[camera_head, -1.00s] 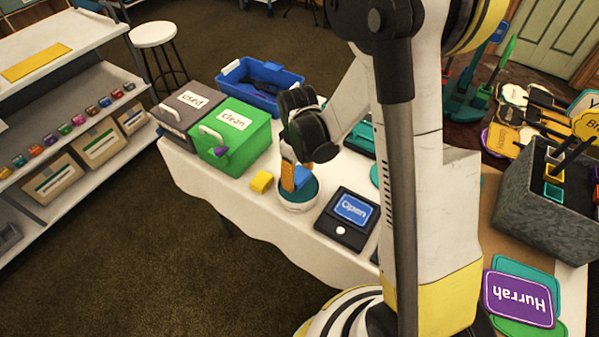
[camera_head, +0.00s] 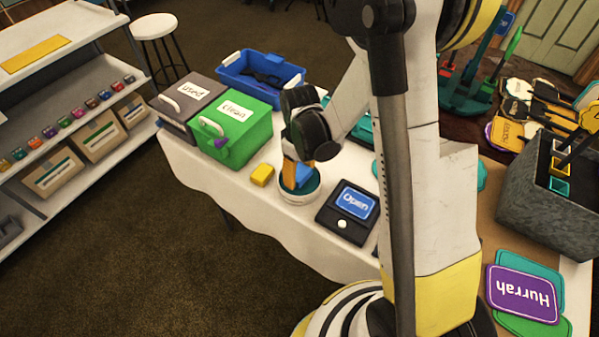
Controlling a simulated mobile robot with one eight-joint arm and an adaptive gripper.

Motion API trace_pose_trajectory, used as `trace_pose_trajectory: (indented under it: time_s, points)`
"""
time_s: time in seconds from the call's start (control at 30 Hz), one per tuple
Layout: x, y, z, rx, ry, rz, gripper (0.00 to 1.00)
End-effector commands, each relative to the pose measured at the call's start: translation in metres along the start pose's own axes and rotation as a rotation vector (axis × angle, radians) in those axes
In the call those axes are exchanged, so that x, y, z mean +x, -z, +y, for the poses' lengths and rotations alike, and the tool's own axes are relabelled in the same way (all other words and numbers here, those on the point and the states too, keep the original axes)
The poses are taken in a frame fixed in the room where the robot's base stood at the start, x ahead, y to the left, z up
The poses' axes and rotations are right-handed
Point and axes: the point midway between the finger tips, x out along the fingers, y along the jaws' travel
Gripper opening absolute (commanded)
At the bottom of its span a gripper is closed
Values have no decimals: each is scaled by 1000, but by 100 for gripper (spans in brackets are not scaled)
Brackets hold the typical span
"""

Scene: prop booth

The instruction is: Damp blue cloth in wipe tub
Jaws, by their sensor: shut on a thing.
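The wipe tub (camera_head: 299,197) is a small white round tub with a teal inside, upright near the front edge of the white-draped table. A blue cloth (camera_head: 303,175) shows at its mouth, partly hidden by my gripper. My gripper (camera_head: 291,178) points down into the tub with its orange fingers shut on the blue cloth. The fingertips and the cloth's lower part are hard to make out, so I cannot tell whether the cloth touches the bottom.
A yellow block (camera_head: 262,175) lies just left of the tub. A black stand with an "Open" sign (camera_head: 355,202) is close on its right. The green "clean" box (camera_head: 243,128) and grey "used" box (camera_head: 180,103) stand at left, with a blue crate (camera_head: 248,82) behind.

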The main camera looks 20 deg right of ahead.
Motion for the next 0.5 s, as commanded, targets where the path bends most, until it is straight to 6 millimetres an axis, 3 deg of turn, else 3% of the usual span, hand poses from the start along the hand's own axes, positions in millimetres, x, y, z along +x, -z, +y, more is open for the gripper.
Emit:
trace_pose_trajectory:
  time_s: [0.5]
  points:
    - [6,0,0,0,0,0,35]
